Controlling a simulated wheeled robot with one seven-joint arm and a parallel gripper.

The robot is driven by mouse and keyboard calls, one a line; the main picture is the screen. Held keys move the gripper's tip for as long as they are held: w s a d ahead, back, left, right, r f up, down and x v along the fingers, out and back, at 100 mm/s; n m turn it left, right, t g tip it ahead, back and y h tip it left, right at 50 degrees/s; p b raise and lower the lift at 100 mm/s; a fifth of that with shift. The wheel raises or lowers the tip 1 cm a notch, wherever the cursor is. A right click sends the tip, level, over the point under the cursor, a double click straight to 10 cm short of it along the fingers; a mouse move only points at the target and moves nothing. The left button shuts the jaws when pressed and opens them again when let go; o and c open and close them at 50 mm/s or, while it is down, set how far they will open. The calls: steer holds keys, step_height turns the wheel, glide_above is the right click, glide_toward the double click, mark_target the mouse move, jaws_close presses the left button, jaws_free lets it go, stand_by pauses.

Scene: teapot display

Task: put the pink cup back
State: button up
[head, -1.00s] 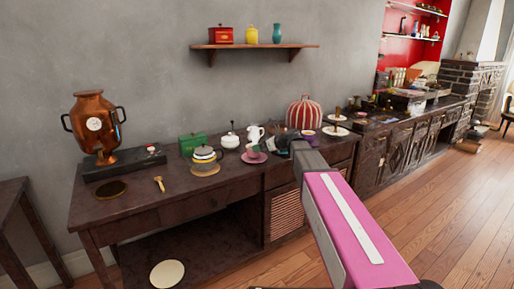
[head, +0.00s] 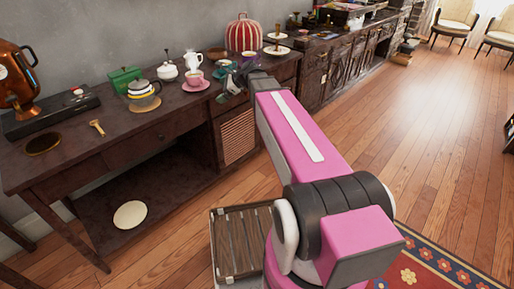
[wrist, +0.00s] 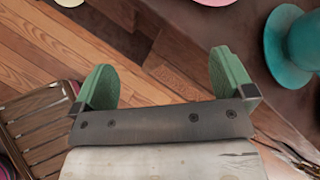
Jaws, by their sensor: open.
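The pink cup (head: 194,77) stands upright on a pink saucer (head: 203,88) on the dark wooden sideboard in the head view. My gripper (head: 233,84) is just right of them, near the sideboard's front edge, partly hidden by my arm. In the wrist view my gripper (wrist: 163,80) is open, its two green fingers wide apart with nothing between them. A pink rim (wrist: 213,2), probably the saucer's, is cut off at the top of that view. The cup itself does not show there.
A teal footed object (wrist: 300,42) is close to the right finger. A glass teapot (head: 143,97), a white pot (head: 167,71) and a white jug (head: 194,60) stand near the cup. A slatted wooden piece (head: 243,240) is on the floor below my arm. The floor at right is open.

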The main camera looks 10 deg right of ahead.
steer(key=s+d+f+n+g+h, duration=0.3)
steer(key=s+d+f+n, duration=0.3)
steer(key=s+f+n, duration=0.3)
steer(key=s+d+f+n+g+h, duration=0.2)
steer(key=s+d+f+n+h, duration=0.3)
steer(key=s+f+n, duration=0.5)
steer(key=s+f, duration=0.1)
steer(key=s, duration=0.2)
steer(key=shift+s+d+g+h, duration=0.2)
steer(key=shift+d+g+h, duration=0.2)
